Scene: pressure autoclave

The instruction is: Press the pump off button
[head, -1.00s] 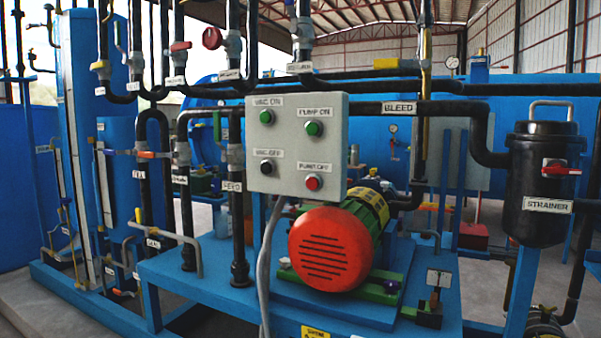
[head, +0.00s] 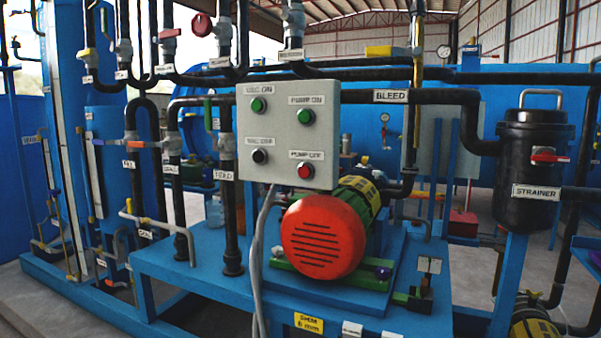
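The grey control box (head: 283,135) stands upright near the middle of the head view, above the pump motor. The red pump off button (head: 305,171) is at its lower right, under a "PUMP OFF" label. The green pump on button (head: 306,117) is above it. At the left of the box are a green upper button (head: 258,105) and a black lower button (head: 260,156). Nothing covers the box's front. Neither of my grippers shows in the head view.
The motor with a red cover (head: 323,236) sits below the box on a blue skid (head: 200,265). A grey cable hangs from the box. Black pipes with valves stand at the left and run behind. A black strainer (head: 535,170) stands at the right.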

